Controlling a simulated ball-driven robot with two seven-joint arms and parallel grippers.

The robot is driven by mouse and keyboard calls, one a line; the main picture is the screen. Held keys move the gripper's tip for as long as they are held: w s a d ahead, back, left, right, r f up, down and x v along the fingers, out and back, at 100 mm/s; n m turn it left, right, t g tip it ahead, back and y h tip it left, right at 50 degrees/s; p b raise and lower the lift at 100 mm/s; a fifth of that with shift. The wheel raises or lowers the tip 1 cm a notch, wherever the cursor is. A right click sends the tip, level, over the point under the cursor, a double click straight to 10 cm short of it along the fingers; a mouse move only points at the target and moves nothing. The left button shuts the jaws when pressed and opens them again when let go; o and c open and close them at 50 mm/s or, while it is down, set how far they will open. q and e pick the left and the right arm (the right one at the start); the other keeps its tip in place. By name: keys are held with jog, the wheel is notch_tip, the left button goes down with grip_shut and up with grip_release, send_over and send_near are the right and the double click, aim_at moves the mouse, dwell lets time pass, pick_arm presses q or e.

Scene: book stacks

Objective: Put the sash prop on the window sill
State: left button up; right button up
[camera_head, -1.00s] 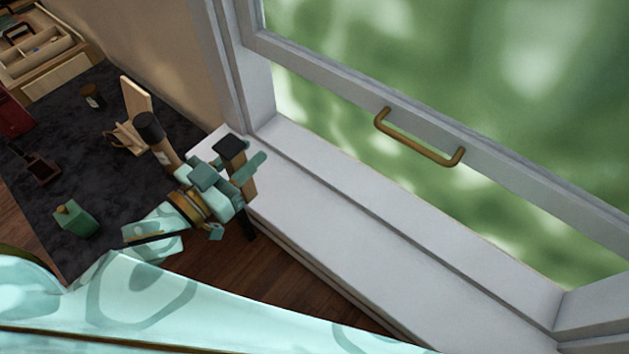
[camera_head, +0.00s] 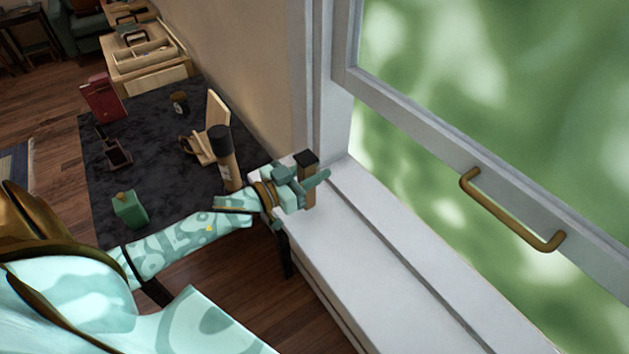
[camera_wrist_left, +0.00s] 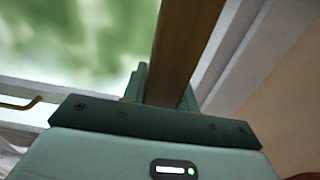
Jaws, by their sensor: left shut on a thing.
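The sash prop (camera_head: 310,193) is a short wooden bar with a black end cap, standing about upright. My left gripper (camera_head: 304,184) is shut on it at the near left end of the white window sill (camera_head: 375,262). The prop's lower end is over or against the sill; I cannot tell if it touches. In the left wrist view the prop (camera_wrist_left: 187,45) rises as a brown bar from the jaws. The raised window sash (camera_head: 450,140) has a brass handle (camera_head: 510,212). My right gripper is out of view.
The sill is bare to the right of my gripper.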

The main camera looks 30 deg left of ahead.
pick_arm(q)
notch_tip(320, 180, down, 2)
jog(key=shift+d+f, duration=0.1)
jog(key=shift+f, duration=0.05)
jog(key=o, duration=1)
jog(key=shift+f+b, duration=0.1)
jog(key=shift+b, duration=0.2)
jog(key=shift+o, duration=0.2)
